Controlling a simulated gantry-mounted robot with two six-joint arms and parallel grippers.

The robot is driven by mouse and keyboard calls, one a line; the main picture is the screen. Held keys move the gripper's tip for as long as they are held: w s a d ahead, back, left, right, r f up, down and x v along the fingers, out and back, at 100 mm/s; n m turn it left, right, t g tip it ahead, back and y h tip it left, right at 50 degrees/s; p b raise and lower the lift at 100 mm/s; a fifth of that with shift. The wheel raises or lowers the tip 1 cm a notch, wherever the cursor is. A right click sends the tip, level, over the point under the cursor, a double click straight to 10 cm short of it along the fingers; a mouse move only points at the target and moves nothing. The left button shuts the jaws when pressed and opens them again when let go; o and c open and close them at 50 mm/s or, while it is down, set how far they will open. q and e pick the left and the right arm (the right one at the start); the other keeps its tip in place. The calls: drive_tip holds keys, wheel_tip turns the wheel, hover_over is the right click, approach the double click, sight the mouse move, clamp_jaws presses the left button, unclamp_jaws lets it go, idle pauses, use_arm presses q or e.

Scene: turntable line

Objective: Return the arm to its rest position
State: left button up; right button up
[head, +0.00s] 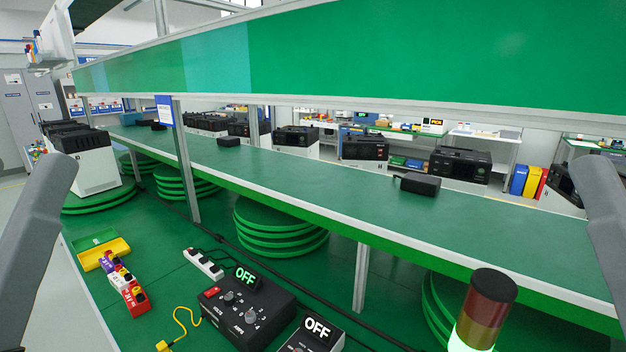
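Part of my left arm (38,235) comes in at the left edge as a grey link slanting up. Part of my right arm (603,215) shows as a grey link at the right edge. Neither arm touches anything that I can see. No gripper fingers show in the head view, so I cannot see whether they hold anything.
A long green bench (330,192) crosses the view with black devices, one of them near its right part (417,183). In front are a black control box (248,315) reading OFF, a power strip (203,263), a yellow tray (104,254) and a signal lamp (483,310). Stacked green discs (280,230) stand below.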

use_arm(q)
wheel_tip(320, 180, up, 38)
drive_tip(key=w+p, duration=0.1)
drive_tip(key=p, duration=3.5)
drive_tip(key=shift+w+r, duration=0.2)
drive_tip(key=shift+w, duration=0.1)
use_arm(e)
wheel_tip(320, 180, up, 38)
drive_tip(key=w, duration=0.1)
drive_tip(key=shift+w+r, duration=0.2)
drive_tip(key=shift+w, duration=0.1)
